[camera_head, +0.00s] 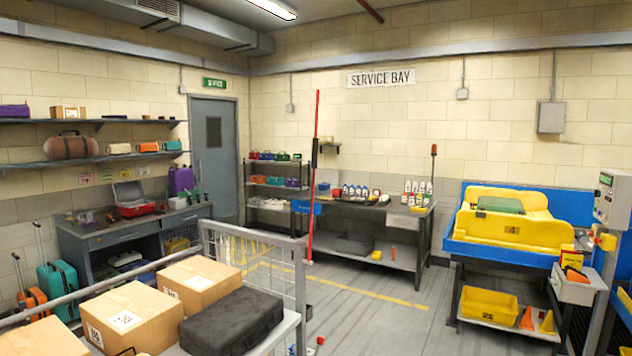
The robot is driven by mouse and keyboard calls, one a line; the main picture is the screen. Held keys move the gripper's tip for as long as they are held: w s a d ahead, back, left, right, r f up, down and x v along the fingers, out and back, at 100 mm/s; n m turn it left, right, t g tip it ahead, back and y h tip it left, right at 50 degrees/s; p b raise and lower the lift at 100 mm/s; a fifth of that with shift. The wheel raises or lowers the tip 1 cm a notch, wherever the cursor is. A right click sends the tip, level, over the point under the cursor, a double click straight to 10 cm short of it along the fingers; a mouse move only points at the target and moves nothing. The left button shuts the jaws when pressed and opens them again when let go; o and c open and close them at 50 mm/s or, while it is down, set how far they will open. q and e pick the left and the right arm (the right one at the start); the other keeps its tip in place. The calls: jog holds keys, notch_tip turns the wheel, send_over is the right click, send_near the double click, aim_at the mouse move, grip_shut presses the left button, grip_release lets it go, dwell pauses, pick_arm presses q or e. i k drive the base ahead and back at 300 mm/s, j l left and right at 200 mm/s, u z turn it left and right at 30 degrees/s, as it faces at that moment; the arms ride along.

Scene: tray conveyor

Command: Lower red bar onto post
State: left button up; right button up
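A long thin red bar (312,200) stands almost upright near the middle of the view, its top leaning slightly right. A dark narrow piece (314,153) shows against it partway up. A small red knob (320,340) shows low down, near the bottom edge; I cannot tell what it belongs to. I cannot pick out the post with certainty. Neither of my grippers is in view.
A grey railed cart (300,262) with cardboard boxes (200,282) and a black case (232,322) fills the front left. A blue-framed station (495,254) holding a yellow tray (512,228) stands at right. Grey floor (385,310) lies open between them.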

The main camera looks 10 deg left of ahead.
aim_at(315, 149)
jog(key=i+l+u, duration=0.45)
jog(key=i+l, duration=0.25)
jog(key=i, duration=0.15)
jog(key=i+l+u, duration=0.4)
jog(key=i+l, duration=0.35)
jog(key=l, duration=0.2)
